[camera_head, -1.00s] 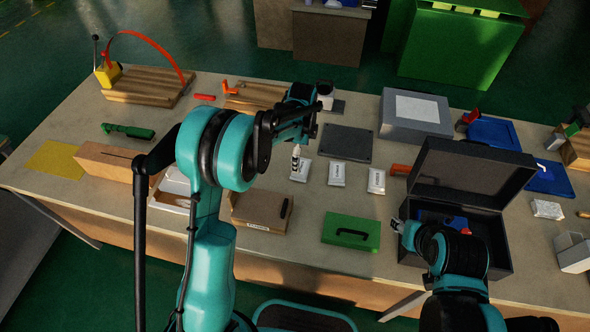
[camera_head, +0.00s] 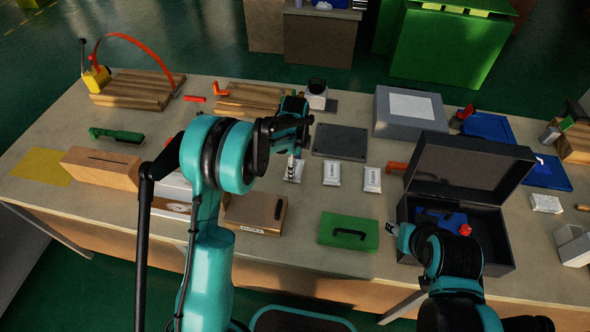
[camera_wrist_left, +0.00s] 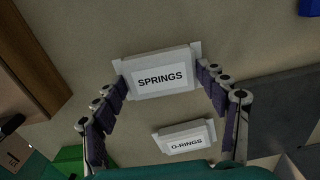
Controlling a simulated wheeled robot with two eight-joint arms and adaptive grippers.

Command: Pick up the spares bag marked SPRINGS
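The spares bag marked SPRINGS (camera_wrist_left: 160,78) is a white packet lying flat on the bench. It also shows in the head view (camera_head: 297,174), partly hidden by my left gripper. My left gripper (camera_wrist_left: 163,80) is open, with one dark-padded finger at each short side of the bag. In the head view my left gripper (camera_head: 292,168) points down over it. I cannot tell whether the fingers touch the bag. My right gripper (camera_head: 394,230) is by the left side of the open black case (camera_head: 406,210); its fingers are too small to read.
The bag marked O-RINGS (camera_wrist_left: 184,137) lies close beside the SPRINGS bag; it also shows in the head view (camera_head: 332,174). A third white bag (camera_head: 372,180) lies to its right. A dark mat (camera_head: 340,142) is behind, a green case (camera_head: 348,232) in front.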

